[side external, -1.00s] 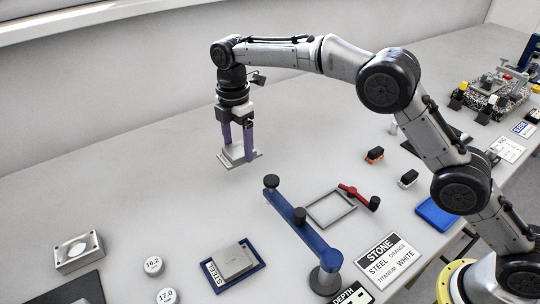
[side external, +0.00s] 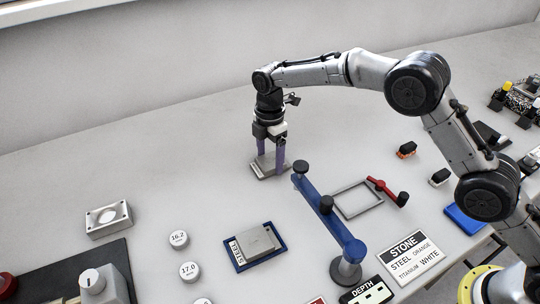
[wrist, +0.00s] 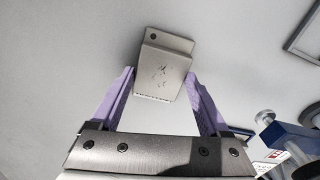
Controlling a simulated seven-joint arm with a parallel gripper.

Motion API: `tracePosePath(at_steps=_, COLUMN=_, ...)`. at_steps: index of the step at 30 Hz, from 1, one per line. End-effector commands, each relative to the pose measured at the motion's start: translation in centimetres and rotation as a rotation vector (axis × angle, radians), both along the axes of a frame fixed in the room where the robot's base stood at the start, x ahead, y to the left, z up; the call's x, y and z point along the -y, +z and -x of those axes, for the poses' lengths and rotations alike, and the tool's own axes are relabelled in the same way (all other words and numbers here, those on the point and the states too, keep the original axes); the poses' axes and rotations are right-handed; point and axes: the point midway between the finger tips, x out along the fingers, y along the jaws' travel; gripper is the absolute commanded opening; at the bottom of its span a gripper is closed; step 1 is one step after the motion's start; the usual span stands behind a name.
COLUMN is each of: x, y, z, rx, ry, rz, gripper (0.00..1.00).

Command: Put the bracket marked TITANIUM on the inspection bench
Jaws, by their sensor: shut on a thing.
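A grey metal bracket (side external: 268,168) with a flat flange and a raised block is between the purple fingers of my gripper (side external: 270,158). In the wrist view the bracket (wrist: 166,62) shows a hole in its flange and small marking along its near edge, too small to read. My gripper (wrist: 164,92) is shut on it. I cannot tell whether the bracket touches the table. Another grey bracket (side external: 258,240) lies on a blue tray (side external: 238,263) labelled STEEL. I cannot pick out the inspection bench by any label.
A blue clamp-like arm (side external: 328,215) with black knobs stands right of my gripper. Round weights (side external: 179,239) and a metal block (side external: 108,219) lie left. The back-left table is clear.

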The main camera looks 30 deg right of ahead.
Motion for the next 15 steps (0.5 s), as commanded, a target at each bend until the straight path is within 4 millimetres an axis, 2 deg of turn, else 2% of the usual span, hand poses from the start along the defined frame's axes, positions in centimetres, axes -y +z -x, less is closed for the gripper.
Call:
tracePosePath(at_steps=4, x=-0.04, y=-0.13, z=-0.07, rx=0.004, ry=0.0, rz=-0.002, gripper=0.0)
tracePosePath(at_steps=5, x=0.0, y=-0.26, z=-0.02, rx=0.0, ry=0.0, rz=0.0, gripper=0.85)
tracePosePath(at_steps=6, x=0.0, y=-0.26, z=-0.02, rx=0.0, ry=0.0, rz=0.0, gripper=0.92)
tracePosePath(at_steps=8, x=0.0, y=-0.26, z=-0.01, rx=0.0, ry=0.0, rz=0.0, gripper=1.0)
tracePosePath(at_steps=15, x=0.0, y=-0.16, z=-0.02, rx=0.0, ry=0.0, rz=0.0, gripper=1.0)
